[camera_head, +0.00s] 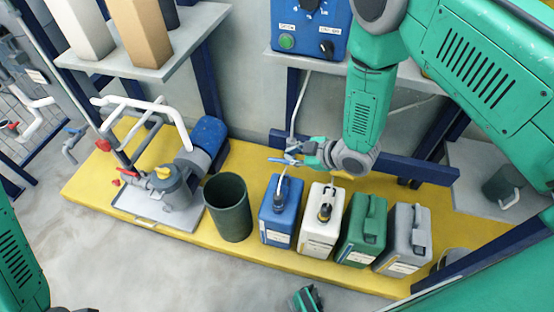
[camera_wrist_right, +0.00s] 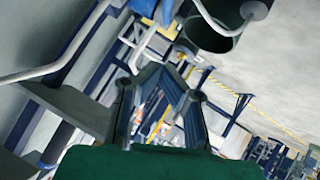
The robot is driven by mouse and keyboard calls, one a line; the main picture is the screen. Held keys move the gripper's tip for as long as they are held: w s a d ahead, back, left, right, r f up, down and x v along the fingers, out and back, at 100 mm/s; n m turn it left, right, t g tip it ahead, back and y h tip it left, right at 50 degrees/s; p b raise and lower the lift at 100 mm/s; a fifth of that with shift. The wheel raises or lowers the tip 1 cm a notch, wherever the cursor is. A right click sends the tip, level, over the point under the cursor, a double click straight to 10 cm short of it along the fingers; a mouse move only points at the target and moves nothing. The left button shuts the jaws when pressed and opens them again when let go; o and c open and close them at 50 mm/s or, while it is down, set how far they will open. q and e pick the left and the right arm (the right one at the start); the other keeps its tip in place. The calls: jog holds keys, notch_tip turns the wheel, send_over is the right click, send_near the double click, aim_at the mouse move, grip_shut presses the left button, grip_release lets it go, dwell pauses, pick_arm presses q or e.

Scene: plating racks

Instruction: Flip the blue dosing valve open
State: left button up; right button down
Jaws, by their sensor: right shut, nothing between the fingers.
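The blue dosing valve (camera_head: 281,161) is a small lever-like part on the pale hose above the blue canister (camera_head: 279,215). Its handle looks roughly level, pointing left, though it is small in the head view. My right gripper (camera_head: 302,148) is at the valve's right side, its fingers pointing left; I cannot tell whether they touch. In the right wrist view the fingers (camera_wrist_right: 165,72) meet at their tips with nothing between them. The valve cannot be made out clearly there.
White (camera_head: 320,225), green (camera_head: 363,232) and grey (camera_head: 404,240) canisters stand right of the blue one on the yellow platform (camera_head: 90,180). A dark green bin (camera_head: 229,212) and a pump (camera_head: 172,185) are left.

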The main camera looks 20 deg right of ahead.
aim_at(269, 158)
jog(key=w+f+b, duration=0.1)
jog(key=f, duration=0.1)
jog(key=w+a+f+b, duration=0.1)
jog(key=w+f, duration=0.1)
jog(key=w+a+f+b, duration=0.1)
jog(key=w+f, duration=0.1)
jog(key=f, duration=0.1)
jog(key=shift+a, duration=0.2)
jog(key=shift+w+d+f, duration=0.1)
jog(key=shift+w+f, duration=0.1)
jog(key=shift+d, duration=0.1)
